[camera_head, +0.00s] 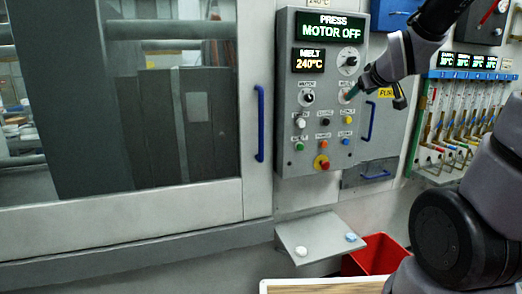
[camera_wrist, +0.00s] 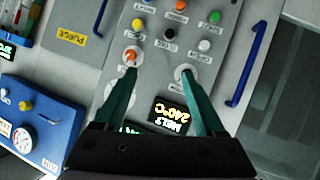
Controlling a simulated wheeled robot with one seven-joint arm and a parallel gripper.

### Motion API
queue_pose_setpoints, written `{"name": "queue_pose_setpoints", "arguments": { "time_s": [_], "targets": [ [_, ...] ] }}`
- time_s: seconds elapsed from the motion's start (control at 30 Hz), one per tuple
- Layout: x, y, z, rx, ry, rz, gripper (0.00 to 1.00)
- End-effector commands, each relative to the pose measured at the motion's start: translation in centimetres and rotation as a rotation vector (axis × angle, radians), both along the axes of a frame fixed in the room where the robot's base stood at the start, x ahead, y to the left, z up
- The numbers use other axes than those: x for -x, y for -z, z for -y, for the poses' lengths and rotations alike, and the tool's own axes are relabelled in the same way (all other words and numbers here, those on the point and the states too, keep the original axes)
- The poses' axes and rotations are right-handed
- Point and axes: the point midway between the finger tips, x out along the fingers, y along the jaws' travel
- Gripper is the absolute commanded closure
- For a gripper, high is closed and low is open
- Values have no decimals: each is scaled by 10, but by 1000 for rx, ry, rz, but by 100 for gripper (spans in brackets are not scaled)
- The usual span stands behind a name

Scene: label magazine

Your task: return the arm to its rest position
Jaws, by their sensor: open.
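My gripper (camera_head: 352,94) is in front of the right part of the grey control panel (camera_head: 288,155) in the head view. In the wrist view my gripper (camera_wrist: 160,75) is open, its two green fingers spread, with nothing between them but panel face. The left fingertip overlaps an orange-marked knob (camera_wrist: 132,54); the other is by a dark-and-white knob (camera_wrist: 185,73). I cannot tell whether either fingertip touches. My arm (camera_head: 432,25) reaches in from the upper right. The panel's screen (camera_head: 331,27) reads PRESS MOTOR OFF.
A blue handle (camera_head: 260,124) stands left of the panel, another (camera_head: 369,121) right of it. Rows of coloured buttons and a red stop button (camera_head: 321,162) sit below. A small shelf (camera_head: 325,236) and red bin (camera_head: 378,254) are lower. A gauge box (camera_wrist: 35,125) shows in the wrist view.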

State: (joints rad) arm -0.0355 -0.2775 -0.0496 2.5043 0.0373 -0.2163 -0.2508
Motion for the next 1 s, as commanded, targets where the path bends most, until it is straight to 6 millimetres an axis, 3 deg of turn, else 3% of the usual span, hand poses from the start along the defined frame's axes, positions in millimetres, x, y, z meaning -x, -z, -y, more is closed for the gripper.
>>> {"name": "queue_pose_setpoints", "arguments": {
  "time_s": [0.3,0.5,0.67,1.0],
  "targets": [
    [131,-13,-20,-457,241,-335,28],
    [188,-14,-39,-619,326,-480,28],
    [202,-13,-44,-658,348,-519,28],
    [202,-13,-44,-658,348,-521,28]
  ]
}}
